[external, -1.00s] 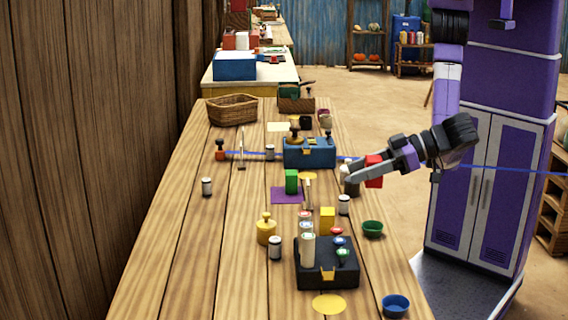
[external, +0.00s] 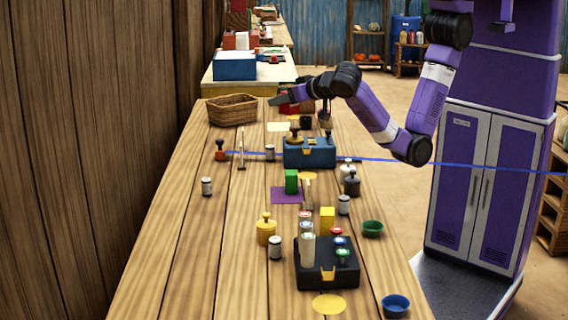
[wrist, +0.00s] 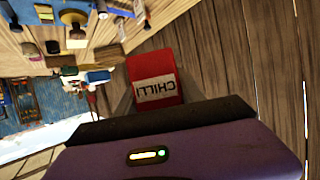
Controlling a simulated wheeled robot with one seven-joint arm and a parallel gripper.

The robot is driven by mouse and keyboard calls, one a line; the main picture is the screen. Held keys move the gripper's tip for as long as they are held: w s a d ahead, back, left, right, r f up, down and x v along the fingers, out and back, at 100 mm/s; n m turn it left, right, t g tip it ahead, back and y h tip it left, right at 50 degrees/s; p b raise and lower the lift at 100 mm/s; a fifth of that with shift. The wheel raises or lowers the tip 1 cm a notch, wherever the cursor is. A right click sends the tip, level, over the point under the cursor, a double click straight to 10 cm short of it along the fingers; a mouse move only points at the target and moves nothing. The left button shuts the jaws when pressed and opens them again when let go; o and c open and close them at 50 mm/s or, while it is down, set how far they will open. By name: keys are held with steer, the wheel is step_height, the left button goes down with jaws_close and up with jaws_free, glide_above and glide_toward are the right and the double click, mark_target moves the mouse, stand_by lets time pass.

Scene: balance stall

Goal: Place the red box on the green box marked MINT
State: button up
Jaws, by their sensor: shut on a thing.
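The red box (wrist: 153,78) shows in the wrist view, with a pale label reading CHILLI. My gripper (external: 279,101) is shut on it, raised over the far end of the table beside the wicker basket. In the external view the red box is only partly seen at the gripper. A green box (external: 291,181) stands upright on a purple mat (external: 283,196) near the table's middle, well nearer the camera than my gripper. Any marking on it is too small to read.
The wicker basket (external: 232,110) stands left of my gripper. A blue case (external: 309,152) lies between my gripper and the green box. A yellow box (external: 327,220), a black case (external: 327,268) and several small jars stand nearer. The table's left side is mostly clear.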

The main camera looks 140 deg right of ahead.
steer(key=f, duration=0.6)
steer(key=s+f, duration=0.1)
steer(key=f, duration=0.5)
steer(key=f+p, duration=0.1)
steer(key=f, duration=0.6)
steer(key=shift+s+d, duration=0.15)
steer(key=shift+d, duration=0.15)
steer(key=shift+f, duration=0.2)
steer(key=o, duration=1.4)
steer(key=shift+r, duration=0.15)
steer(key=shift+r, duration=0.15)
steer(key=b+v, duration=0.1)
steer(key=v, duration=1.1)
steer(key=shift+s+b, duration=0.15)
steer(key=shift+b, duration=0.2)
